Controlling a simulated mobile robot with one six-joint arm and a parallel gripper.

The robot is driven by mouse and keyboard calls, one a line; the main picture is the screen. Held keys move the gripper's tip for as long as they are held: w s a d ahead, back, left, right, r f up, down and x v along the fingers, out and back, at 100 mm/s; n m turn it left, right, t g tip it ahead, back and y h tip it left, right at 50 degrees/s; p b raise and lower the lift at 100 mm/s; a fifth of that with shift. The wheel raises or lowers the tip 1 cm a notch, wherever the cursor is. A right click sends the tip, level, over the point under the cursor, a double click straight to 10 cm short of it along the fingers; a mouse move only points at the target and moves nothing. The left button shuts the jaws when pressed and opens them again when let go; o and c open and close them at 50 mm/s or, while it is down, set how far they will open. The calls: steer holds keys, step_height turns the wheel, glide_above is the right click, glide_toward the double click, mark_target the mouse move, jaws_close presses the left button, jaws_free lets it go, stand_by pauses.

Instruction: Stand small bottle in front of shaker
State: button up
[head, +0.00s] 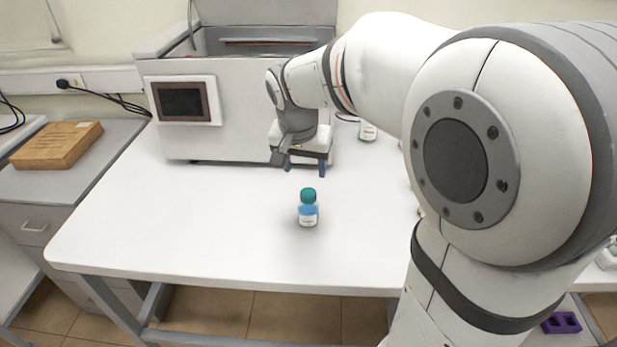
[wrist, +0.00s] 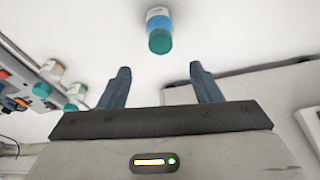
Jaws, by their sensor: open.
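The small bottle (head: 308,210) has a teal cap, blue contents and a white label. It stands upright on the white table (head: 200,225), in front of the grey shaker (head: 240,130) with its dark display. My gripper (head: 306,170) is open and empty, behind the bottle and close to the shaker's front. In the wrist view, the bottle (wrist: 159,32) shows beyond my open gripper (wrist: 160,72), apart from both fingers. Part of the shaker's right side is hidden by my arm.
Another white-labelled bottle (head: 367,131) stands right of the shaker. The wrist view shows more bottles with teal caps (wrist: 42,90) at the left. A brown box (head: 57,145) lies on the left side bench. The table's front left is clear.

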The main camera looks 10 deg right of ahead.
steer(key=s+f+n, duration=0.1)
steer(key=s+n, duration=0.2)
steer(key=s, duration=0.6)
steer(key=s+d+f+n+y, duration=0.1)
steer(key=s+f+n, duration=0.1)
steer(key=s, duration=0.7)
steer(key=shift+s+d+f+n+y, duration=0.2)
steer(key=shift+d+n+y, duration=0.1)
steer(key=shift+n, duration=0.1)
